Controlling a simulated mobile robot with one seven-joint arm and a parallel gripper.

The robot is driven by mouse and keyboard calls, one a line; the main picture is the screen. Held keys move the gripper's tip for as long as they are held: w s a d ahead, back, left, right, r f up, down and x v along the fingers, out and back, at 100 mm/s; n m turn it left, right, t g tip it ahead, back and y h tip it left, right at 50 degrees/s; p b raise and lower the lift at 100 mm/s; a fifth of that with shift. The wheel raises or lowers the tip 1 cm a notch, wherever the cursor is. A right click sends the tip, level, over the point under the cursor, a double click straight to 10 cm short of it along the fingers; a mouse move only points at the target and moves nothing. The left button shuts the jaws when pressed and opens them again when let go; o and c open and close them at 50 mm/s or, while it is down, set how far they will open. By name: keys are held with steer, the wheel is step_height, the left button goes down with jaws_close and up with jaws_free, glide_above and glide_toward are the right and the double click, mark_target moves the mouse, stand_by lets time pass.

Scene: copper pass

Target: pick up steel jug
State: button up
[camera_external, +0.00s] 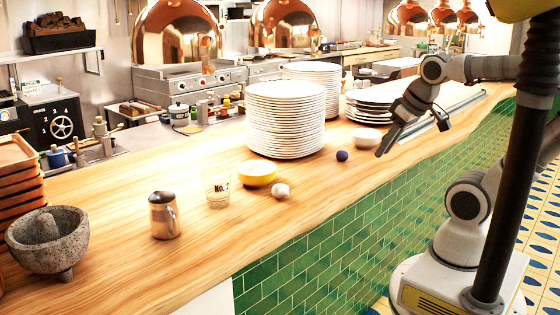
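My gripper (384,150) hangs over the counter's right part, beside the white bowl, well away from the jug. The gripper is seen from the side and is small, so I cannot tell whether its fingers are apart. I see nothing held in it.
A glass marked "No. 2" (217,189), a yellow bowl (257,174), a white round item (281,191) and a dark ball (342,155) lie between jug and gripper. Tall plate stacks (285,120) stand behind. A stone mortar (48,243) stands left of the jug.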

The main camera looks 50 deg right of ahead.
steer(key=w+a+f+n+t+y+b, duration=0.1)
steer(key=w+a+n+t+b, duration=0.2)
steer(key=w, duration=0.9)
steer(key=w+a+f+n+t+b, duration=0.2)
steer(key=w+a+b, duration=0.3)
steer(key=w, duration=0.7)
steer(key=n+g+y+p, duration=0.7)
steer(key=n, duration=0.2)
glide_toward(168, 248)
steer(key=w+a+r+v, duration=0.1)
steer(key=a+r+v, duration=0.1)
steer(key=v, duration=0.8)
steer(key=x, duration=1.7)
steer(key=shift+f, duration=0.2)
